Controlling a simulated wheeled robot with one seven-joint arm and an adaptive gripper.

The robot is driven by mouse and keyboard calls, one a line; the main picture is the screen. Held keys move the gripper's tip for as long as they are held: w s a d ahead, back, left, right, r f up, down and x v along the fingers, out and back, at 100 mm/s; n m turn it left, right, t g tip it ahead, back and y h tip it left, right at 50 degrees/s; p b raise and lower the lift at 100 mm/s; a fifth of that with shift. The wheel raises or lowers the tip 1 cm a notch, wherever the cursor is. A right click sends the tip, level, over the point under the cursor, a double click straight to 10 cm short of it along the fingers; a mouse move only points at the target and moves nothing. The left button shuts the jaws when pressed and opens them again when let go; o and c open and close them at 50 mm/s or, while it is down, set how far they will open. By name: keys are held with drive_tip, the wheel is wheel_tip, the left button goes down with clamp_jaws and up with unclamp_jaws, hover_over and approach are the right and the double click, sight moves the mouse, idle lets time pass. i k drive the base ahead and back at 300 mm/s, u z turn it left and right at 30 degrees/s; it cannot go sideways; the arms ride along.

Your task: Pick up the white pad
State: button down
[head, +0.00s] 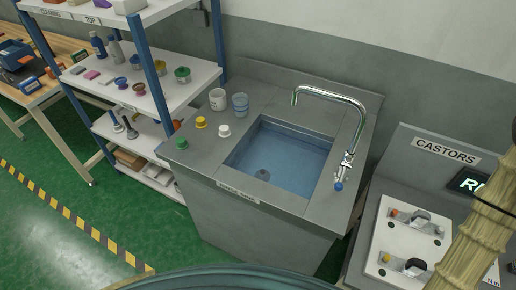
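A small white round piece (224,131) stands on the steel counter left of the sink basin; it may be the white pad, but it is too small to tell for sure. A yellow piece (201,122) of similar shape stands just behind it to the left, and a green one (181,143) sits near the counter's left front corner. My gripper is not in view, so I cannot see whether it is open or shut.
A white mug (218,99) and a bluish glass (240,104) stand behind the pieces. The sink basin (282,160) and tall tap (352,140) are to the right. A blue-posted shelf (152,65) stands left. A castor station (392,226) is at right.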

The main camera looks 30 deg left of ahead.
sight(106, 80)
drive_tip(key=u, duration=2.15)
